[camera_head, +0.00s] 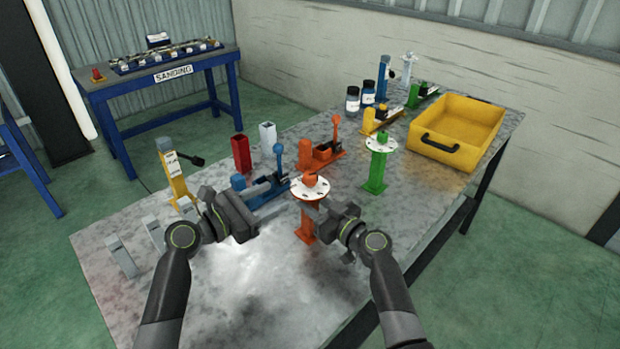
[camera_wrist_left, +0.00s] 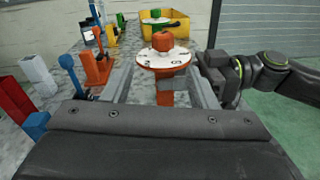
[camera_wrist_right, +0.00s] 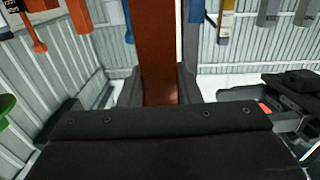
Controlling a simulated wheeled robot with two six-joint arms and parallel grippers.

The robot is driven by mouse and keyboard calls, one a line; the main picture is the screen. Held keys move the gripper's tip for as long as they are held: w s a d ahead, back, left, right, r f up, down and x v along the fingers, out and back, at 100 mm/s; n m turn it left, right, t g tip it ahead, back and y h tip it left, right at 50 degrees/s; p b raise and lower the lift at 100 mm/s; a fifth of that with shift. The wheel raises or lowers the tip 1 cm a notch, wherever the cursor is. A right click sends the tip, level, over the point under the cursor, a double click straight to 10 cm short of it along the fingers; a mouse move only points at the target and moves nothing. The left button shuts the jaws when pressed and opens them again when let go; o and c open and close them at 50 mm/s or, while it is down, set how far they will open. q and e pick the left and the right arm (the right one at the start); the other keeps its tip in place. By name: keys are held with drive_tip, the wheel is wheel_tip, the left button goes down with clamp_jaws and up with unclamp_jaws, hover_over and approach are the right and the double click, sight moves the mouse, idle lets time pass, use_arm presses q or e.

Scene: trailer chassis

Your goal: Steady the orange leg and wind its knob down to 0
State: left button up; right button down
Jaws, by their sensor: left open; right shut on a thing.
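The orange leg (camera_head: 306,222) stands upright on the grey metal table. On top it has a white marked dial (camera_head: 298,189) and an orange knob (camera_head: 310,179). The dial's numbers are too small to read. My right gripper (camera_head: 322,215) is shut on the leg's post below the dial. The right wrist view shows the orange post (camera_wrist_right: 158,60) between its fingers. My left gripper (camera_head: 264,204) is open and empty, left of the leg. In the left wrist view the knob (camera_wrist_left: 163,41) and dial (camera_wrist_left: 164,60) appear beyond its fingers, apart from them.
A blue clamp-like fixture (camera_head: 262,188) stands close behind my left gripper. An orange fixture (camera_head: 320,152) and a green leg with a dial (camera_head: 376,172) stand farther back. A yellow bin (camera_head: 455,158) is at the right. Grey blocks (camera_head: 122,258) lie at the left. The front table is clear.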

sight(306, 183)
use_arm(q)
drive_tip(key=shift+n, duration=0.5)
drive_tip(key=x, duration=1.1)
drive_tip(key=shift+d+r, duration=0.25)
drive_tip(key=shift+d, duration=0.05)
drive_tip(key=c, duration=1)
drive_tip(key=shift+o, duration=0.2)
drive_tip(key=shift+n+t, duration=0.3)
drive_tip(key=shift+t, duration=0.1)
drive_tip(key=shift+n+t+y, duration=1.9)
drive_tip(key=shift+y, duration=0.6)
